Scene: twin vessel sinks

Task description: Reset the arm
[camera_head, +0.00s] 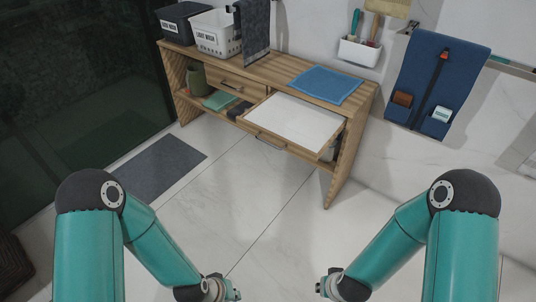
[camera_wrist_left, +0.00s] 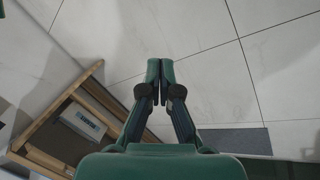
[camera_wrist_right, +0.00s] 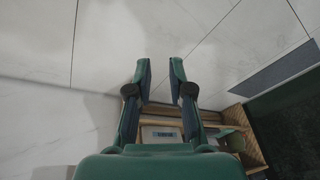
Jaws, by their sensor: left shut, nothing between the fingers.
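My left arm comes in from the left in the head view, and its gripper (camera_head: 236,291) is low near the bottom edge. In the left wrist view its two fingers (camera_wrist_left: 160,68) are together, shut and empty. My right arm comes in from the right, and its gripper (camera_head: 322,287) is also near the bottom edge, facing the left one with a gap between them. In the right wrist view its fingers (camera_wrist_right: 160,68) stand apart with nothing between them. Both grippers are over the floor, clear of the furniture.
A wooden bench (camera_head: 190,98) with an open drawer (camera_head: 298,124) stands ahead, holding a blue cloth (camera_head: 325,86), a black bin (camera_head: 181,22) and a white basket (camera_head: 215,33). A blue organizer (camera_head: 436,78) hangs at right. A grey mat (camera_head: 158,168) lies left; the middle floor is clear.

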